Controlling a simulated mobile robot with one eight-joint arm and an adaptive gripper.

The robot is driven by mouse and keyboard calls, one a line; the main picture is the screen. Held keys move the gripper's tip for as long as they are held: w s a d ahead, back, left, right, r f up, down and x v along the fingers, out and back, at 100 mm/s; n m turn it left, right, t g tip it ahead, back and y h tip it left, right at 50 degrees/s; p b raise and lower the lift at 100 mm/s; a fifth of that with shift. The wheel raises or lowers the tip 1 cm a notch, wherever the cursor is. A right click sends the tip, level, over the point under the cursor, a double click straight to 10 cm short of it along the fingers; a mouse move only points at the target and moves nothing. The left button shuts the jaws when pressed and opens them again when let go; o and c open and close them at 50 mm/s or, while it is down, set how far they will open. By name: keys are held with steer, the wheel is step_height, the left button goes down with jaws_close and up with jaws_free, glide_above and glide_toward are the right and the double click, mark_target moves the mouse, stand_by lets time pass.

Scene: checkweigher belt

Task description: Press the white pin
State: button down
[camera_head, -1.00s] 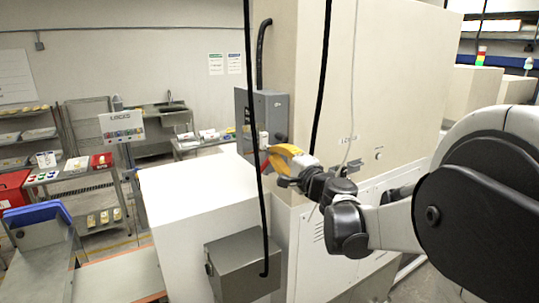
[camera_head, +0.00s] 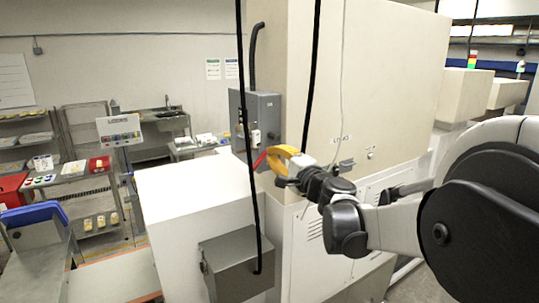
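A small white part (camera_head: 255,138), which looks like the white pin, sits on the front of a grey box (camera_head: 264,108) fixed to the beige machine column. A red piece (camera_head: 260,161), perhaps a lever, shows just below it. My gripper (camera_head: 277,155), with yellow-orange fingers, is to the right of the white part and slightly lower. It appears apart from the white part, but depth is hard to judge. The fingers are seen from the side and overlap, so I cannot tell whether they are open or shut. I see nothing clearly held.
A metal box (camera_head: 237,262) juts out below, beside a white cabinet (camera_head: 190,195). The beige machine (camera_head: 385,80) stands behind my arm. Shelves and a sink are far left.

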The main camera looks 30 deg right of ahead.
steer(key=shift+s, duration=4.4)
steer(key=s+a+f+n+g+y+b, duration=0.15)
steer(key=a+f+n+b, duration=0.35)
steer(key=f, duration=0.5)
steer(key=s+a+f+n+g+y+b, duration=0.1)
steer(key=s+a+f+n+g+b, duration=0.15)
steer(key=a+f+b, duration=0.55)
steer(key=s+a+f+n+g+y+b, duration=0.1)
steer(key=s+a+f+n+g+b, duration=0.35)
steer(key=f, duration=0.65)
steer(key=s+f+n+g+h+b, duration=0.1)
steer(key=s+f+n+b, duration=0.1)
steer(key=f, duration=0.5)
steer(key=s+a+f+n+g+h+b, duration=0.1)
steer(key=s+f+b, duration=0.4)
steer(key=f+b, duration=0.1)
steer(key=s+f+n+g+h+b, duration=0.1)
steer(key=s+f+n+h+b, duration=0.1)
steer(key=f+b, duration=0.3)
step_height(320, 180, down, 3)
steer(key=shift+s+a+f+n, duration=0.15)
steer(key=shift+s+a+n, duration=0.15)
steer(key=shift+s, duration=0.45)
steer(key=shift+d, duration=0.1)
